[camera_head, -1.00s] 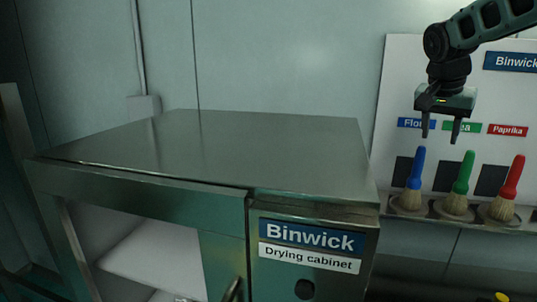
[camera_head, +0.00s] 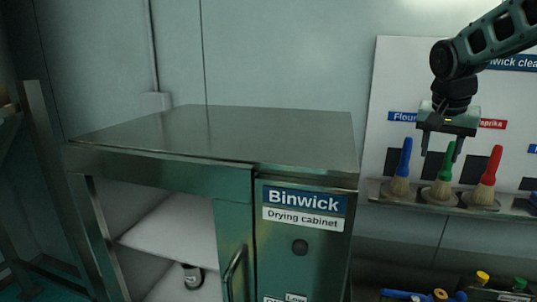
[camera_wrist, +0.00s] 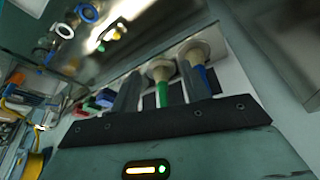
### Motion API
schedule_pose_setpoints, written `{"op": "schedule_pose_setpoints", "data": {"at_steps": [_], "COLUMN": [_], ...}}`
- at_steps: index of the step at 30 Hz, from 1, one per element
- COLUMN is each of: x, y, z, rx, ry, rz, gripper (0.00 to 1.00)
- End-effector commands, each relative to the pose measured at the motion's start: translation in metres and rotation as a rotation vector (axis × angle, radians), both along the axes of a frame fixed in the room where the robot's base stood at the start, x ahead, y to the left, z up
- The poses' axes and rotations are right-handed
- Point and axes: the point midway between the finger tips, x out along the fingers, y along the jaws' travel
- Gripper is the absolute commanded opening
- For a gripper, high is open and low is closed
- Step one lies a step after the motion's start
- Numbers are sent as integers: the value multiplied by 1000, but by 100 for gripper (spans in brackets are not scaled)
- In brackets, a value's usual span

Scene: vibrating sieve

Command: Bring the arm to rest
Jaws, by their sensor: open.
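In the wrist view the green handle (camera_wrist: 163,92) and blue handle (camera_wrist: 204,78) show beyond the gripper's dark edge. I cannot tell the exact gap between fingers and brushes.
The steel drying cabinet (camera_head: 300,205) stands in the middle, its left front open with a white shelf (camera_head: 175,232) inside. A small object (camera_head: 193,277) sits below that shelf. Several coloured-capped items (camera_head: 482,277) lie at the lower right. The space above the cabinet is clear.

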Motion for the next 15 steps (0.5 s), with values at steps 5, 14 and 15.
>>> {"op": "schedule_pose_setpoints", "data": {"at_steps": [5, 14, 15], "x": [-24, -99, -112], "y": [11, 39, 42], "z": [-30, -100, -110], "rx": [17, 50, 53], "ry": [30, 82, 86], "rz": [109, 379, 415], "gripper": [46, 46, 46]}}
